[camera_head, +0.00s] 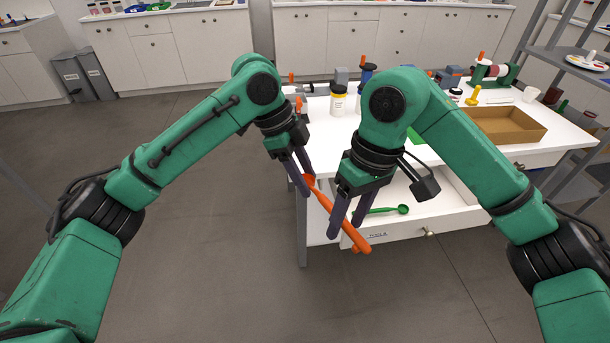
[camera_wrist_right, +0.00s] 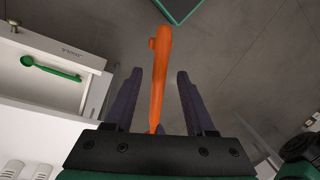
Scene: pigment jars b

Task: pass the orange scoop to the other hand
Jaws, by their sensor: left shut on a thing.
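The orange scoop (camera_head: 322,200) hangs tilted in front of the table, running down to the right. My left gripper (camera_head: 304,184) is shut on its upper end, near the bowl, which the fingers partly hide. My right gripper (camera_head: 350,222) is at the lower handle, with its fingers pointing down. In the right wrist view, the orange handle (camera_wrist_right: 160,75) lies between the two open fingers of my right gripper (camera_wrist_right: 155,95), with a gap on each side. The small knob near the handle's end shows beyond the fingertips.
An open drawer (camera_head: 462,217) beneath the white table (camera_head: 330,133) holds a green scoop (camera_head: 402,209); both also show in the right wrist view. A cardboard tray (camera_head: 508,139), jars and tools stand on the table. Open floor lies left of the table.

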